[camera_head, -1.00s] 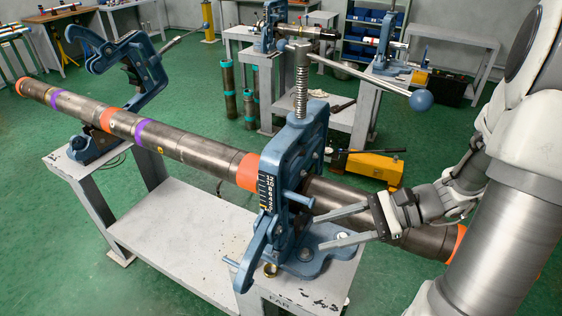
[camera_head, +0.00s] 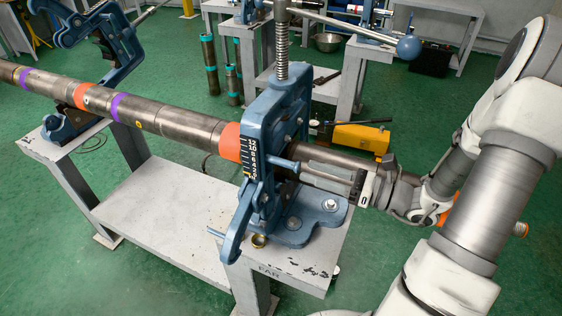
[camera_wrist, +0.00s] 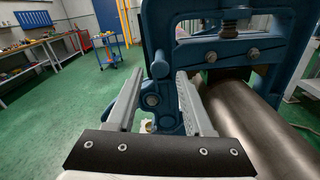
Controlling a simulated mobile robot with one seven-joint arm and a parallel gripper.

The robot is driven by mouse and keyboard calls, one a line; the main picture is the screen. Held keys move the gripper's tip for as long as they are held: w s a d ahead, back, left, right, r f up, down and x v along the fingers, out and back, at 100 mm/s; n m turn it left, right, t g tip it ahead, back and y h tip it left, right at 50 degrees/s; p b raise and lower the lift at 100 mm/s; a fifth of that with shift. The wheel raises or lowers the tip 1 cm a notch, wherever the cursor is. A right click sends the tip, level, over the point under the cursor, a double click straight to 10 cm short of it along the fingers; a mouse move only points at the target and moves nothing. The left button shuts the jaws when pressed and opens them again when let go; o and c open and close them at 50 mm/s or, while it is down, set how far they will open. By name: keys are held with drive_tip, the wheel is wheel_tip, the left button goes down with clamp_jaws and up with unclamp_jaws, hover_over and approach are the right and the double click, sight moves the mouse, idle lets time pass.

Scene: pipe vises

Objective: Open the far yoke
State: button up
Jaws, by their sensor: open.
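The far yoke (camera_head: 272,123) is a blue frame standing upright over the steel pipe (camera_head: 180,122), on the stand marked FAR. A threaded screw (camera_head: 282,48) with a ball-ended bar rises from its top. A blue hook-shaped latch arm (camera_head: 238,222) hangs low on its near side, and a short blue pin (camera_head: 284,164) sticks out of its side. My gripper (camera_head: 308,172) is open beside the yoke, right of the pin. In the wrist view my open gripper (camera_wrist: 160,78) has blue latch parts (camera_wrist: 163,104) ahead between its fingers; contact is unclear. The fingertips are partly hidden in the head view.
The other vise's blue yoke (camera_head: 100,42) is swung back, clear of the pipe. A brass ring (camera_head: 259,241) lies by the far vise base. A yellow tool (camera_head: 360,138) sits behind on the floor. The pipe runs close beside my gripper's right finger in the wrist view.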

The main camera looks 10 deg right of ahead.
sight(267, 158)
drive_tip(key=x, duration=0.8)
drive_tip(key=shift+w+a, duration=0.2)
drive_tip(key=shift+a, duration=0.05)
clamp_jaws()
idle(1.0)
